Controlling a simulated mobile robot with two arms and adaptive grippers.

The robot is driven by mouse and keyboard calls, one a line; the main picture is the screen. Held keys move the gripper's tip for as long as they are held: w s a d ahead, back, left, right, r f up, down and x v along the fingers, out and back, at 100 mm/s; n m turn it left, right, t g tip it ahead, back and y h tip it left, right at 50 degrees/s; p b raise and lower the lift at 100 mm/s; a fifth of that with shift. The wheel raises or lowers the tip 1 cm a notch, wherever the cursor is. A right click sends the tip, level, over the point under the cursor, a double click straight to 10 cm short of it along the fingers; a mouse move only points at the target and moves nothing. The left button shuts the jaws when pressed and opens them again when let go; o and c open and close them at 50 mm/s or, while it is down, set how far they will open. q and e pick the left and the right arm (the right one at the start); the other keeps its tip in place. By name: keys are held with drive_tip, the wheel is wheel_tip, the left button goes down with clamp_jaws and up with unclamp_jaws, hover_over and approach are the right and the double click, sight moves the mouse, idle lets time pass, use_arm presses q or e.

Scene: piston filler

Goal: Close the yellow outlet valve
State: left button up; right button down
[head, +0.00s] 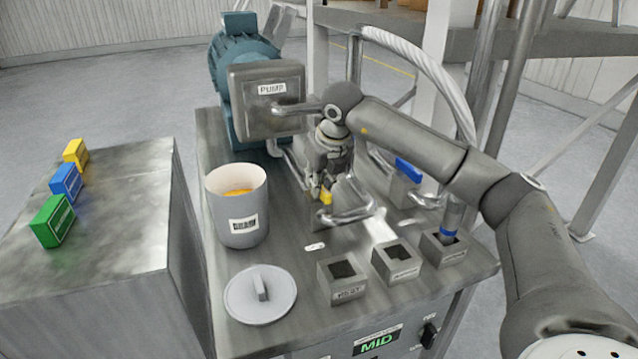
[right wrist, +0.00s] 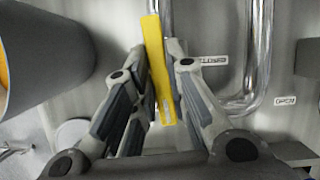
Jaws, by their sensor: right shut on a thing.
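The yellow outlet valve handle (head: 326,197) shows in the head view as a small yellow piece near the middle of the metal bench, beside bent steel pipes. In the right wrist view the yellow handle (right wrist: 155,55) is a long flat bar, slightly tilted, between the fingers. My right gripper (head: 329,188) reaches down over the valve and is shut on the handle; its fingers (right wrist: 157,75) lie on both sides of the bar. The valve body is mostly hidden by the gripper and pipes. My left gripper is not in view.
A grey pot (head: 238,222) stands left of the gripper, with a round lid (head: 260,295) in front. The pump box (head: 268,100) is behind. A blue handle (head: 408,169) and several small square holders (head: 343,283) are to the right and front. Colored blocks (head: 66,182) stand on the left cabinet.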

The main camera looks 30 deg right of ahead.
drive_tip(key=shift+n+y, duration=0.3)
drive_tip(key=shift+n, duration=0.5)
drive_tip(key=shift+d+n+y+b, duration=0.1)
drive_tip(key=shift+n+y+b, duration=0.25)
drive_tip(key=shift+n, duration=0.55)
drive_tip(key=n, duration=0.1)
drive_tip(key=n+y, duration=0.1)
drive_tip(key=n, duration=0.1)
drive_tip(key=shift+w+r+n+y+p, duration=0.1)
drive_tip(key=shift+r+n+y+p, duration=0.05)
drive_tip(key=shift+n+y+p, duration=0.2)
drive_tip(key=n+g+p, duration=0.1)
drive_tip(key=n, duration=0.1)
drive_tip(key=n+y+p, duration=0.1)
drive_tip(key=n, duration=0.2)
drive_tip(key=shift+d+g, duration=0.1)
drive_tip(key=shift+g, duration=0.3)
drive_tip(key=shift+w+n+g+y+p, duration=0.1)
drive_tip(key=shift+n+g+y+p, duration=0.25)
drive_tip(key=shift+n, duration=0.75)
drive_tip(key=shift+w+n+g+y+p, duration=0.15)
drive_tip(key=shift+n+g+p, duration=0.3)
drive_tip(key=shift+n, duration=0.6)
drive_tip(key=shift+s, duration=0.1)
drive_tip(key=c, duration=1.4)
unclamp_jaws()
drive_tip(key=shift+d, duration=0.1)
drive_tip(key=shift+c, duration=0.2)
